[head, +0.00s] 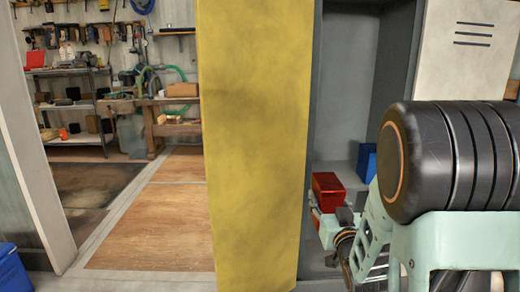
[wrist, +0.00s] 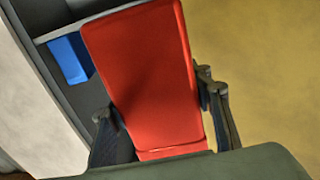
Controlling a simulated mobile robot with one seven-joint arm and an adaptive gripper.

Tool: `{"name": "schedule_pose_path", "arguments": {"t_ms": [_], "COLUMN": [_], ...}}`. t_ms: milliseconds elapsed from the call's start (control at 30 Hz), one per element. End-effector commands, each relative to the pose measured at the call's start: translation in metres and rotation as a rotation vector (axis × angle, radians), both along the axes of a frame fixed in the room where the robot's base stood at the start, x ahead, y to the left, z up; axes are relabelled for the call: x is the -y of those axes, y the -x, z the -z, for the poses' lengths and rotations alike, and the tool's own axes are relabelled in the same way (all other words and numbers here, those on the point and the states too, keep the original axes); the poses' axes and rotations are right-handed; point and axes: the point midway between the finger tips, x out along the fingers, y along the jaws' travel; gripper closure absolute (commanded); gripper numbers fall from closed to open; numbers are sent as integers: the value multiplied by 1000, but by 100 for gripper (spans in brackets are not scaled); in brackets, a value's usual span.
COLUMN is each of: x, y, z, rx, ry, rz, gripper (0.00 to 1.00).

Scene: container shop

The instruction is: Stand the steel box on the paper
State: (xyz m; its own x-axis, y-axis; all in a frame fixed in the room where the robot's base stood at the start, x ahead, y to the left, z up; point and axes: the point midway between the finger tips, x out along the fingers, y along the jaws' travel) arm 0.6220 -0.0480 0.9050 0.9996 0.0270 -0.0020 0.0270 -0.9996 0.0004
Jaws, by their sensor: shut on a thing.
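A glossy red metal-looking box (head: 328,188) is in my gripper (head: 330,212), in front of the open grey locker in the head view. I take it to be the steel box. In the wrist view the red box (wrist: 145,70) fills the middle, with one finger of my gripper (wrist: 157,104) on each side of it. The jaws are shut on it. My arm hides part of the area below and right of it in the head view. I see no paper in either view.
A yellow panel (head: 253,140) stands upright just left of the box. The grey locker (head: 345,90) behind holds a blue object (head: 367,162), also in the wrist view (wrist: 69,58). Another blue object (head: 12,270) is at lower left. A workshop with open wooden floor (head: 165,215) lies beyond.

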Motion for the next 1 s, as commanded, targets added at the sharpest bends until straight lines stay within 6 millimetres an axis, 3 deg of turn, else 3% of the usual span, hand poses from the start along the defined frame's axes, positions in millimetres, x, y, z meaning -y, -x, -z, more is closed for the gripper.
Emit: {"name": "schedule_pose_path", "arguments": {"t_ms": [67, 300, 667, 1000], "x": [-19, -51, -49, -49], "y": [3, 15, 14, 14], "z": [16, 51, -4, -69], "rx": [-1, 1, 7, 7], "ry": [-1, 0, 0, -1], "rz": [0, 24, 27, 27], "gripper": [97, 97, 97, 97]}}
